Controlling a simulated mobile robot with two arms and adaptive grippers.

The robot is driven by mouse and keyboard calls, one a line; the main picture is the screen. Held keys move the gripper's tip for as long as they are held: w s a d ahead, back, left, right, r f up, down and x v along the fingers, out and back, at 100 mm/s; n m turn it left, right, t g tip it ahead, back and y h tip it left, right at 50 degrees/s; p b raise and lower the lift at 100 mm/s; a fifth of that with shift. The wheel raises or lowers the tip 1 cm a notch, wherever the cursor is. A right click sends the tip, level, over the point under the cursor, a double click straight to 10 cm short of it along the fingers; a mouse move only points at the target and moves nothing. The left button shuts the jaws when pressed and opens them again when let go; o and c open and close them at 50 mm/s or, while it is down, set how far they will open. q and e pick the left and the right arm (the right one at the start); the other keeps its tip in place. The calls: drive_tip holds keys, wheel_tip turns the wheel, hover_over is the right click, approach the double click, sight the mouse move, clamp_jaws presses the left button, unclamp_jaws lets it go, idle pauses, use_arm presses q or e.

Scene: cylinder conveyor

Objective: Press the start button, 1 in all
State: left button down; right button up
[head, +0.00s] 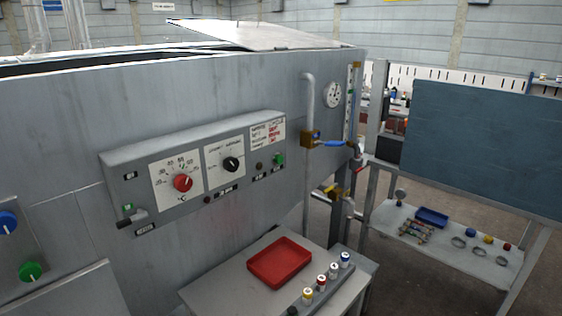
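A grey control panel (215,201) is mounted on the large grey metal wall. At its right end is a green button (279,160), with a dark brownish button (259,166) just left of it. A second small green button or light (127,209) sits at the panel's lower left, above a black-handled lever (132,219). The labels are too small to read, so I cannot tell which one is marked start. The panel also has a red knob (183,183) and a black knob (231,164). Neither of my grippers is in view, and nothing covers the panel.
Below the panel stands a grey table (215,288) with a red tray (280,262) and several colour-capped cylinders (321,282). A vertical pipe (308,180) with valves (333,143) is right of the panel. A shelf (470,260) with small parts is at the right.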

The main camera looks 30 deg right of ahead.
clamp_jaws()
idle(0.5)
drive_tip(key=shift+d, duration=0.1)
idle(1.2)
